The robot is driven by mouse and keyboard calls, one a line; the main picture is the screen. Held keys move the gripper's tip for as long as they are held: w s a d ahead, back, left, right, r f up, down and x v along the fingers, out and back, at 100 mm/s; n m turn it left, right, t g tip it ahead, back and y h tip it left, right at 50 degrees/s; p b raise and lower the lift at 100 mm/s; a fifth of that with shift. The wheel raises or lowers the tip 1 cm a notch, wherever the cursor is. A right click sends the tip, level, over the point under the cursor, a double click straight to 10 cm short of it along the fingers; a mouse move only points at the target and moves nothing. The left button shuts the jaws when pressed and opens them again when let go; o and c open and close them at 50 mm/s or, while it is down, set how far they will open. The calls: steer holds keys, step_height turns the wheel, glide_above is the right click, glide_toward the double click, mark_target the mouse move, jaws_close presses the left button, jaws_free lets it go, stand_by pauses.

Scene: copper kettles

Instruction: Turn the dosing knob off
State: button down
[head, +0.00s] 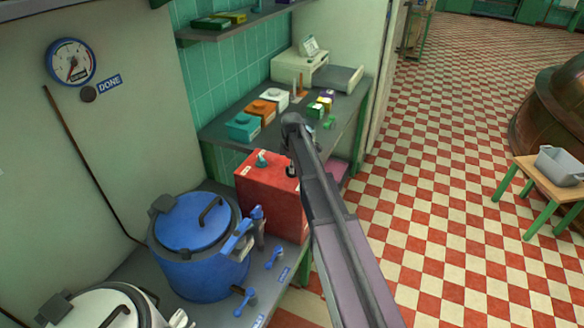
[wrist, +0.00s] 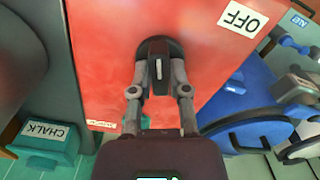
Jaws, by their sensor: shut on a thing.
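The black dosing knob (wrist: 158,48) sits on the face of a red box (wrist: 100,55) in the wrist view. A short white mark on the knob's grip bar runs almost straight up and down in this view. A white OFF label (wrist: 243,17) is on the red face, up and to the right of the knob. My gripper (wrist: 159,82) is shut on the knob's bar, one finger on each side. In the head view the red box (head: 262,207) stands on the grey counter, and my arm hides part of it and most of the knob area.
A blue lidded pot (head: 190,265) with a blue valve stands left of the red box. Small blue levers (head: 243,300) are on the counter front. A teal CHALK box (wrist: 45,150) and other small boxes lie on the shelf behind.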

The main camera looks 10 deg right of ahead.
steer(key=m, duration=1.3)
stand_by(0.4)
steer(key=c, duration=0.6)
jaws_free()
steer(key=shift+n, duration=0.4)
